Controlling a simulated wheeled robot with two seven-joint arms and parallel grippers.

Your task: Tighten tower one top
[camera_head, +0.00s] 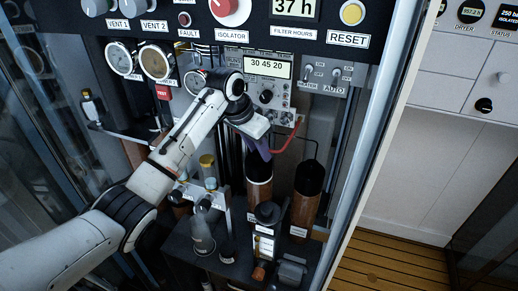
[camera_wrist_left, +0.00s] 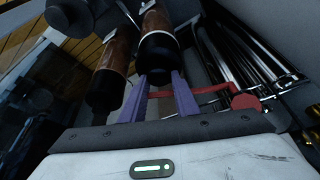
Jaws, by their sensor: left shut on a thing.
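My left gripper (camera_head: 259,152) comes down from the upper left, and its purple fingers are at the top of the left brown tower (camera_head: 259,190). In the left wrist view, the fingers of my left gripper (camera_wrist_left: 162,84) are shut on the tower's black top (camera_wrist_left: 157,70), one on each side. The brown body (camera_wrist_left: 155,32) of that tower runs on beyond it. A second brown tower (camera_head: 307,180) with a dark top stands to the right, apart from the gripper. The tower labels are too small to read. My right gripper is not in view.
A red hose (camera_head: 289,140) curves close to the right of the gripper. A control panel (camera_head: 278,92) with a "30 45 20" display is just above. Bottles (camera_head: 202,235) and a black-topped device (camera_head: 266,235) stand in front of the towers. A cabinet frame (camera_head: 362,150) bounds the right.

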